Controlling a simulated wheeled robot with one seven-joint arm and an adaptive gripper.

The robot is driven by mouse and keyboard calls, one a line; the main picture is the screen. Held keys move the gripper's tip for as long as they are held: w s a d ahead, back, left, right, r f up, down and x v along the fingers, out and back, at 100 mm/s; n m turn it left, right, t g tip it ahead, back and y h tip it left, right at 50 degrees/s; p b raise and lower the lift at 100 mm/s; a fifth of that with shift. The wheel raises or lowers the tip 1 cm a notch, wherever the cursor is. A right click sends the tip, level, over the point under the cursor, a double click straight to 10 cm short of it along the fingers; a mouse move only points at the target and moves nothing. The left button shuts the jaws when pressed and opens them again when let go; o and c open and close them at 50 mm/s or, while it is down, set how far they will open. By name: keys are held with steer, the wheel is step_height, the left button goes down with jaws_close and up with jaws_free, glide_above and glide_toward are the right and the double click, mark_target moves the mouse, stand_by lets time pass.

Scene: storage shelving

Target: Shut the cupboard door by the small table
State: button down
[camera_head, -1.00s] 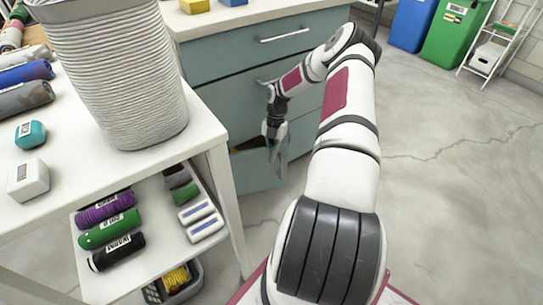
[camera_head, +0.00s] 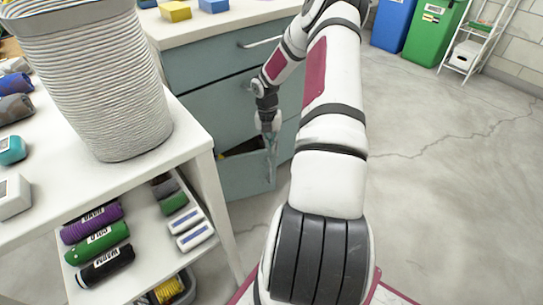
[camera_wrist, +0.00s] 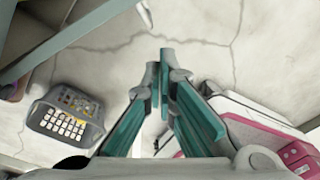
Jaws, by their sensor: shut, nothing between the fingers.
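The grey-teal cupboard (camera_head: 215,105) stands behind the small white table (camera_head: 190,125). Its lowest front panel (camera_head: 245,180) stands out from the body, with a dark gap and something yellow above its top edge. It looks more like a pulled-out drawer than a hinged door. My gripper (camera_head: 271,165) points down at the right end of this panel, overlapping it in the head view; I cannot tell if they touch. In the wrist view, my gripper (camera_wrist: 165,65) has its teal fingers together at the tips, with nothing held. A grey-teal edge (camera_wrist: 70,35) crosses the upper left there.
A ribbed basket (camera_head: 100,85) stands on the table, with several labelled rolls on the shelf below. A grey bin (camera_wrist: 65,115) sits on the floor at left in the wrist view. Open floor (camera_head: 440,150) lies to the right, with blue and green bins behind.

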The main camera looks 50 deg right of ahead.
steer(key=s+n+t+h, duration=0.2)
steer(key=s+n+t, duration=0.1)
steer(key=s+n, duration=0.2)
steer(key=w+d+f+b, duration=0.3)
steer(key=w+f+b, duration=0.1)
steer(key=f, duration=0.6)
steer(key=shift+w+d+b, duration=0.2)
steer(key=shift+w+b, duration=0.2)
steer(key=shift+b, duration=0.3)
steer(key=shift+f, duration=0.1)
